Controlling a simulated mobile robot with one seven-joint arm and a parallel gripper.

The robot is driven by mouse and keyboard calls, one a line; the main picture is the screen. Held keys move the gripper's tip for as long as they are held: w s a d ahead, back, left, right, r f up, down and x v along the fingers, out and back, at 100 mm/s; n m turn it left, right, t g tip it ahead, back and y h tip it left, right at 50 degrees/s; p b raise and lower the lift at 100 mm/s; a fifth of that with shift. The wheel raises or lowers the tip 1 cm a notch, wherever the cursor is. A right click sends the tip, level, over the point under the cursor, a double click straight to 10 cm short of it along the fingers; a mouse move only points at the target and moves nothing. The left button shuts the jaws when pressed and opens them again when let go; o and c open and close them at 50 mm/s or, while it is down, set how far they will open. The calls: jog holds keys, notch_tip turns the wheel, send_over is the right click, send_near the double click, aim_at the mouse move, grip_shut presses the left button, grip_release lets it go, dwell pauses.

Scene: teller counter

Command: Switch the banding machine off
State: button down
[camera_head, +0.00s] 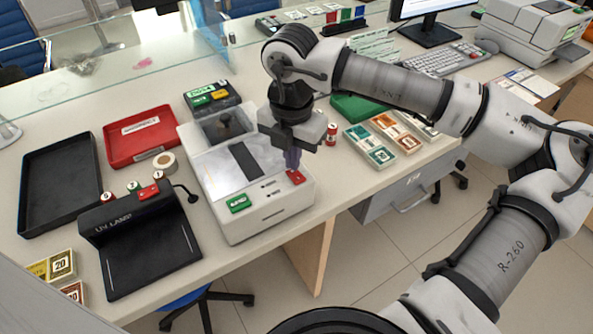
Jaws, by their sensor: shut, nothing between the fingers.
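The banding machine (222,168) is a white box on the counter, left of the picture's middle. Its front top has a green button (238,203) on the left and a red button (296,177) on the right. A dark slot and a dark knob sit further back on its top. My gripper (293,164) points down, shut and empty, with its tips just above or behind the red button. I cannot tell whether the tips touch it. Part of the machine's right side is hidden by my gripper.
A black UV lamp (140,245) stands left of the machine, with a tape roll (164,162) near it. A red tray (120,138) and a black tray (32,190) lie further left. Banknote bundles (384,140) lie to the right. A glass screen runs behind.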

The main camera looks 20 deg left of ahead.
jog(key=shift+r+p, duration=1.1)
jog(key=shift+r, duration=1.85)
